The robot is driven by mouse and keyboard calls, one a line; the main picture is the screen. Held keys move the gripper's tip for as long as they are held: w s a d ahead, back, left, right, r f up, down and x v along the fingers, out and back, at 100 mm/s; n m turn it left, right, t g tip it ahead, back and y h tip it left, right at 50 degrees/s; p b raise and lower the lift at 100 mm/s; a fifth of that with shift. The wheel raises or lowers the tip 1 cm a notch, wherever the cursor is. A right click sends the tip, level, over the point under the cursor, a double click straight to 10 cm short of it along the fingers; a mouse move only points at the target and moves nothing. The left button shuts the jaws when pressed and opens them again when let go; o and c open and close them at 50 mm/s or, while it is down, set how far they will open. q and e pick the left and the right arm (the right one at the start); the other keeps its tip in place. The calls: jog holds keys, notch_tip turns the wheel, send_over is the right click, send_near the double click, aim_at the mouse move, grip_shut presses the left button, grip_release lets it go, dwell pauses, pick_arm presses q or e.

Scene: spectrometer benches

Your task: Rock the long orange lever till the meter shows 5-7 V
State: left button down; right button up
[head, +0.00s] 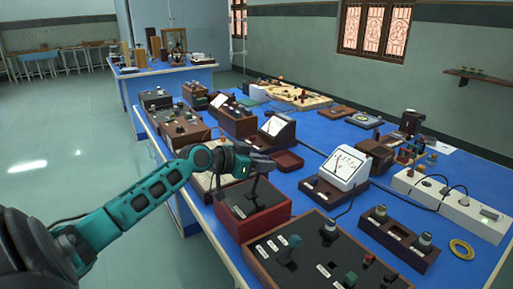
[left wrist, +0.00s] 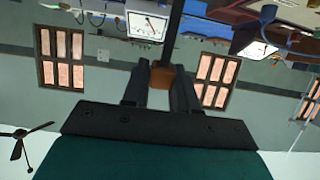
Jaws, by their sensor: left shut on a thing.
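My left gripper (head: 262,165) is over a red-sided box with a dark top (head: 272,220). A dark lever shaft stands up from this box to the gripper. In the left wrist view my left gripper (left wrist: 160,85) is shut on the orange lever (left wrist: 160,76), whose orange end sits between the two fingers. The fingers hide most of the orange part in the head view. A white-faced meter (head: 346,163) stands on the bench to the right of the box; it also shows in the left wrist view (left wrist: 148,27). Its reading is too small to tell. My right gripper is not in view.
A wooden-edged panel with a teal knob (head: 262,265) lies in front of the box. Another meter (head: 278,129) stands behind it. The blue bench top (head: 385,195) is crowded; the floor at left is clear.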

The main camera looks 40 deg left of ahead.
pick_arm(q)
jog(key=shift+w+d+f+g+p, duration=0.1)
jog(key=shift+w+d+g+p, duration=0.05)
jog(key=shift+w+g+p, duration=0.2)
jog(key=shift+w+d+f, duration=0.15)
jog(key=shift+w+f, duration=0.15)
jog(key=shift+w, duration=0.1)
jog(key=c, duration=1)
grip_release()
jog(key=shift+w, duration=0.1)
jog(key=shift+o, duration=0.2)
jog(key=v, duration=1.3)
jog(key=shift+d, duration=0.1)
